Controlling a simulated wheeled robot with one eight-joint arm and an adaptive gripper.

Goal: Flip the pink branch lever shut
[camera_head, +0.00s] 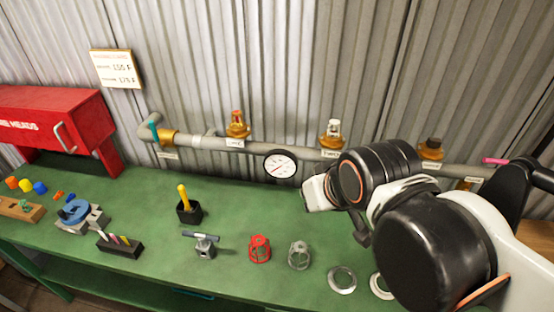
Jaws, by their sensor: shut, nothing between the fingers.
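The pink branch lever (494,161) shows at the far right, by the right end of the grey pipe. It lies roughly level, along the pipe's line. Part of its valve is hidden behind my arm. The end of my arm, with my gripper (317,194), is just right of the gauge in the picture, well left of the pink lever. My gripper is shut and empty. Its fingers are small and partly hidden by my wrist, so their exact pose is hard to tell.
The pipe (210,142) runs along the corrugated wall with a round gauge (280,165), several brass fittings and a teal lever (154,127) at left. The green bench (150,205) carries small parts, a red cage (260,249) and rings. A red box (60,125) stands far left.

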